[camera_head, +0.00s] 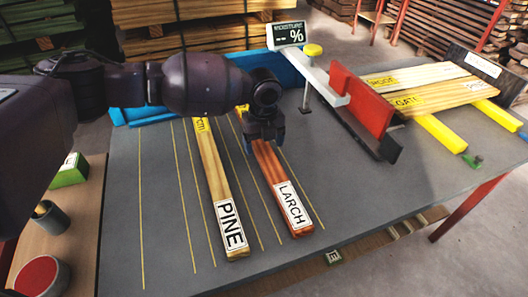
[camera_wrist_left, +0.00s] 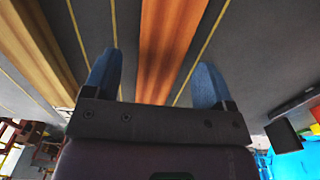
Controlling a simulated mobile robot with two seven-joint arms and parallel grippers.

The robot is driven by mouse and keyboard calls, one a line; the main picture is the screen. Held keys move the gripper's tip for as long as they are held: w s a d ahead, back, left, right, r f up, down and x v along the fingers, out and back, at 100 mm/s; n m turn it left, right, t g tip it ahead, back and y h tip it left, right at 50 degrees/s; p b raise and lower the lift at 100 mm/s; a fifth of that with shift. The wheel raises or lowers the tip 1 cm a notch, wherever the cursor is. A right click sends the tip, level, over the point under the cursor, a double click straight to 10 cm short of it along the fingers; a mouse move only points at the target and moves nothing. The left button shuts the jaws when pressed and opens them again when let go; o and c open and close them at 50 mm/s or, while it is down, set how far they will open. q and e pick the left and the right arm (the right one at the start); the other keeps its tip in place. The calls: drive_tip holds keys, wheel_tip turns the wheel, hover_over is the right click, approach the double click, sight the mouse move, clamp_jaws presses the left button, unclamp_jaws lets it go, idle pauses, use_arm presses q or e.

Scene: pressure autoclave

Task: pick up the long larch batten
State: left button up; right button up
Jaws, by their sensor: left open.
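The larch batten (camera_head: 272,175) is a long reddish-brown strip with a white LARCH label, lying on the grey table between yellow lines. In the left wrist view the larch batten (camera_wrist_left: 168,45) runs between the two blue fingers. My left gripper (camera_head: 264,140) is over the far part of the batten in the head view and hides some of it. In the left wrist view the left gripper (camera_wrist_left: 158,80) is open, one finger on each side of the batten, with gaps to both. Its height above the table is hard to tell. My right gripper is not in view.
A pale pine batten (camera_head: 213,175) lies left of the larch, close by. A moisture meter display (camera_head: 288,34) stands behind, with a red block (camera_head: 361,98) to the right. Labelled boards (camera_head: 440,97) rest on yellow bars further right. A side shelf holds cups (camera_head: 40,277).

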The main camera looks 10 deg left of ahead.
use_arm(q)
wheel_tip(320, 180, down, 3)
drive_tip(key=shift+r, duration=0.15)
drive_tip(key=shift+r, duration=0.1)
drive_tip(key=c, duration=1.3)
